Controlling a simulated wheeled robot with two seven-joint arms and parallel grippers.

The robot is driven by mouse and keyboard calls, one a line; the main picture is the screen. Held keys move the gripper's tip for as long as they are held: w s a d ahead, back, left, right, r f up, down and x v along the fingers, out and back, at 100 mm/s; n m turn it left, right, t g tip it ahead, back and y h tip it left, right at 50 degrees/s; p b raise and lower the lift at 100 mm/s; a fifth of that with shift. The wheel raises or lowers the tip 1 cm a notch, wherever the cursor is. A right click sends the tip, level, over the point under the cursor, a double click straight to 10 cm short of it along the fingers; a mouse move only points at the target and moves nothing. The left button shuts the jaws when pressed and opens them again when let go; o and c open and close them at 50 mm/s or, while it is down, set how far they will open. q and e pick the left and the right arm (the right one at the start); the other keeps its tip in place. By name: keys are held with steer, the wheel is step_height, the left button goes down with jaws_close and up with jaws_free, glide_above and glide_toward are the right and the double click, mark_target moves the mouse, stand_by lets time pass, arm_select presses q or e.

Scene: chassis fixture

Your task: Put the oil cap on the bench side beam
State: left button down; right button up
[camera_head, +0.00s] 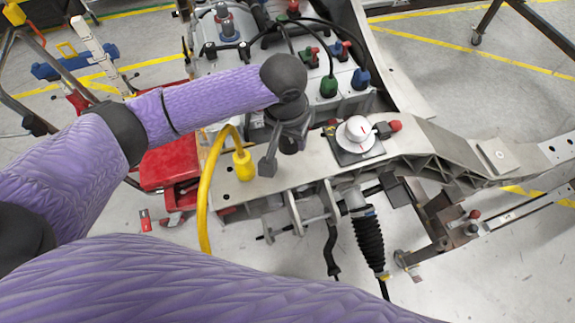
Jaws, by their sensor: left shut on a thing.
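My left gripper (279,158) points down over the left part of the grey metal side beam (310,172). It is shut on a small dark thing (289,145), which looks like the oil cap; the fingers and wrist hide most of it. I cannot tell whether this dark thing touches the beam. The beam runs from the lower middle toward the right. My right gripper is not in view.
A yellow plug (243,166) with a yellow cable stands left of the gripper. A white round knob (355,133) on a dark plate sits to the right on the beam. Behind are a grey box (345,101) with colored connectors and black hoses. A red part (165,166) lies left.

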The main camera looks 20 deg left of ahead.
mark_target(289, 160)
arm_select(q)
step_height(289, 160, down, 6)
steer(key=shift+r+b, duration=0.1)
steer(key=shift+b, duration=0.8)
steer(key=shift+c, duration=0.3)
jaws_free()
steer(key=r+p, duration=0.1)
steer(key=r, duration=0.3)
steer(key=s+r+p, duration=0.1)
steer(key=r+p, duration=0.1)
steer(key=r, duration=0.2)
steer(key=r+p, duration=0.1)
steer(key=r, duration=0.3)
steer(key=shift+s+a+r+p, duration=0.1)
steer(key=shift+s+p, duration=0.1)
steer(key=shift+p, duration=0.15)
